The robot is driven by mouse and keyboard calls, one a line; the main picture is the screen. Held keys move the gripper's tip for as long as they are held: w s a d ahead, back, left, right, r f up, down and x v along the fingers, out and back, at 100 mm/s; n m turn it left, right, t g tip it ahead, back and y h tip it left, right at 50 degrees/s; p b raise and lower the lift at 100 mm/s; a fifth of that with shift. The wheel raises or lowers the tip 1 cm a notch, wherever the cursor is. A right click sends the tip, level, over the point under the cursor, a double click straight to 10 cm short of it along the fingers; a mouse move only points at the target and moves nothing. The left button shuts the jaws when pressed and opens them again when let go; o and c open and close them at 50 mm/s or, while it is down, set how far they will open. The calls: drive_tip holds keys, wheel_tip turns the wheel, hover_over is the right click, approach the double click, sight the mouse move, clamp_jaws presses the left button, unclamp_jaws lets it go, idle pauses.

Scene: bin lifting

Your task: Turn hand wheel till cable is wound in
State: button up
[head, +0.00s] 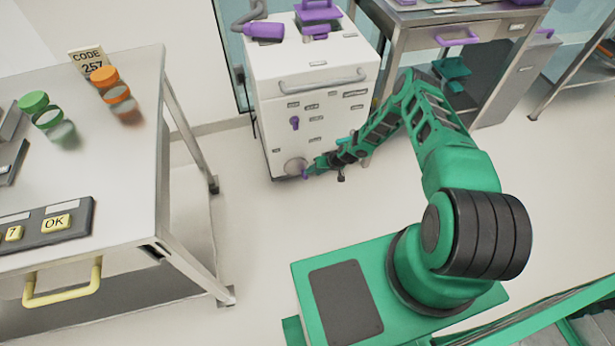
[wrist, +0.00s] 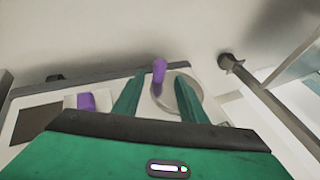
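The hand wheel (head: 295,166) is a grey disc low on the front of a white cabinet (head: 312,62). In the wrist view the hand wheel (wrist: 184,92) carries a purple handle (wrist: 158,72) that sticks out from it. My gripper (head: 307,170) is at the wheel. In the wrist view my gripper (wrist: 160,80) has its two green fingers apart, one on each side of the purple handle, with gaps visible on both sides. Part of the wheel is hidden behind the right finger. I cannot make out the cable clearly.
Another purple knob (head: 294,123) is on the cabinet front. A grey bar handle (head: 322,79) crosses it above. A white table (head: 130,175) with jars and keys stands at left. A metal bench (head: 440,22) stands at back right. The floor (head: 255,235) between is clear.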

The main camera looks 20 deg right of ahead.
sight(297, 168)
drive_tip(key=x, duration=0.6)
drive_tip(key=shift+w+a+f, duration=0.1)
drive_tip(key=shift+f, duration=0.2)
clamp_jaws()
drive_tip(key=shift+f, duration=0.1)
